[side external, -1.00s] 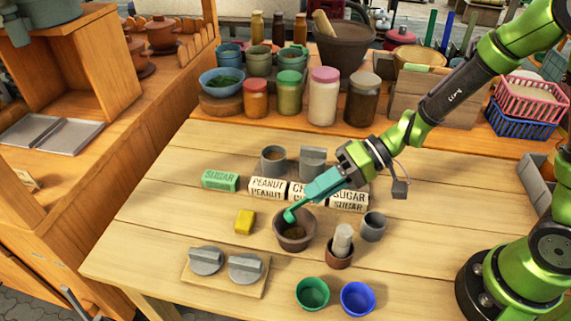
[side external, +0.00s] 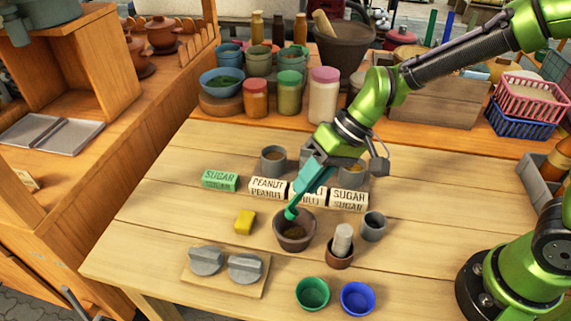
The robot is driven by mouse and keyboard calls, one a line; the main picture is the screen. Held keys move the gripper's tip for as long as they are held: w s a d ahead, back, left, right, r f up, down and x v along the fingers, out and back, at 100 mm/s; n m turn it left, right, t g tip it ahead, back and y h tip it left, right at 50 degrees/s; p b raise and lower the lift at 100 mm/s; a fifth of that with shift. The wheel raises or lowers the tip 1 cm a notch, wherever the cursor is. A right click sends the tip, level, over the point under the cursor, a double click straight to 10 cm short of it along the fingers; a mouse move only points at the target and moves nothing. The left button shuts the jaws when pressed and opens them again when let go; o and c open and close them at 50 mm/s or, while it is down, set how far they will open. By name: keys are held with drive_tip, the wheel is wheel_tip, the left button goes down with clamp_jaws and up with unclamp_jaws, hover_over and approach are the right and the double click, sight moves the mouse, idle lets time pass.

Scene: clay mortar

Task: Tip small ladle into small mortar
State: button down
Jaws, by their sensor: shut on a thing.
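The small mortar (side external: 295,243) is a brown clay bowl near the middle of the table, with some brownish stuff inside. My gripper (side external: 313,180) is above and behind the mortar, shut on the small ladle (side external: 291,213). The ladle is green, and its head hangs low at the mortar's back left rim. I cannot tell whether the head touches the rim or what it holds. The jaws and the ladle's upper handle are hard to make out separately.
A brown pot with a pale pestle (side external: 341,246) and a grey cup (side external: 373,226) stand right. A yellow block (side external: 244,222), grey lids (side external: 245,267) and green (side external: 312,293) and blue (side external: 357,298) cups lie around.

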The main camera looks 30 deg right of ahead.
drive_tip(key=h, duration=0.1)
drive_tip(key=a+r+h, duration=0.1)
drive_tip(key=shift+w+a+r+g+h, duration=0.2)
drive_tip(key=shift+g+h, duration=0.1)
drive_tip(key=shift+g, duration=0.1)
drive_tip(key=a+r+h, duration=0.1)
drive_tip(key=a+r+g+h, duration=0.1)
drive_tip(key=h, duration=0.1)
drive_tip(key=shift+w, duration=0.2)
drive_tip(key=shift+r+h, duration=0.1)
drive_tip(key=shift+h, duration=0.3)
